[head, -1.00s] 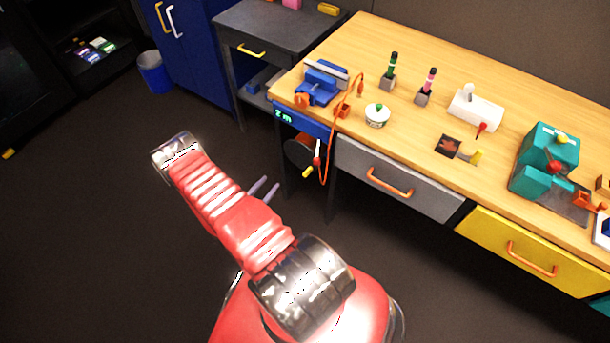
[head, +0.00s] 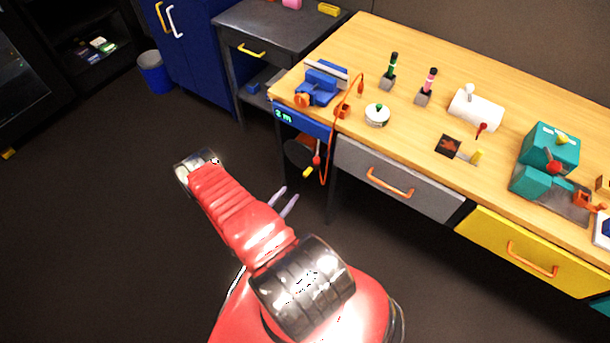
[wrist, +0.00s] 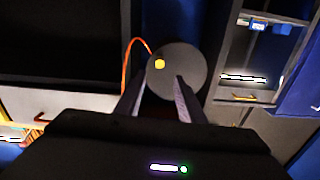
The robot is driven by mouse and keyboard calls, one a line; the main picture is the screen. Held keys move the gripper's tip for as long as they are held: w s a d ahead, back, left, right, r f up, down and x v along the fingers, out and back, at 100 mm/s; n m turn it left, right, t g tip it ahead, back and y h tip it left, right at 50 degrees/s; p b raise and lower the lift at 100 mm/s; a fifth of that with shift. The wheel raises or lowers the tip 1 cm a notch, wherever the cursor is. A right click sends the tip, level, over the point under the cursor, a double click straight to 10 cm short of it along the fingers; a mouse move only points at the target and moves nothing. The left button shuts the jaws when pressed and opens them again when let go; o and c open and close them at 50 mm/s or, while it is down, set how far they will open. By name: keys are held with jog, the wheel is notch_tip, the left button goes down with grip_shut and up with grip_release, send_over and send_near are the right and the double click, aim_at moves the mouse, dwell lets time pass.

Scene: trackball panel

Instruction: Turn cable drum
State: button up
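The cable drum (head: 298,153) is a dark round disc under the left end of the workbench, partly hidden by the bench frame. An orange cable (head: 326,165) hangs beside it. A yellow knob (head: 307,173) shows low at its front. In the wrist view the drum (wrist: 188,78) is a grey disc facing me, with the yellow knob (wrist: 160,63) left of its centre. My gripper (head: 291,192) is open and empty, short of the drum and to its lower left in the head view. In the wrist view its fingertips (wrist: 160,77) straddle the line to the knob, apart from it.
A blue panel (head: 302,122) reading "2 m" is above the drum. A grey drawer (head: 400,190) with an orange handle is to its right. A bench leg (head: 333,190) stands beside the cable. Open dark floor (head: 90,240) lies left.

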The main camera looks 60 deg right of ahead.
aim_at(305, 175)
jog(key=shift+s+d, duration=0.35)
jog(key=shift+d, duration=1.75)
jog(key=shift+s+d, duration=0.3)
jog(key=shift+d, duration=1.8)
jog(key=shift+s+d, duration=0.35)
jog(key=shift+d, duration=1.75)
grip_shut()
jog(key=shift+a, duration=0.15)
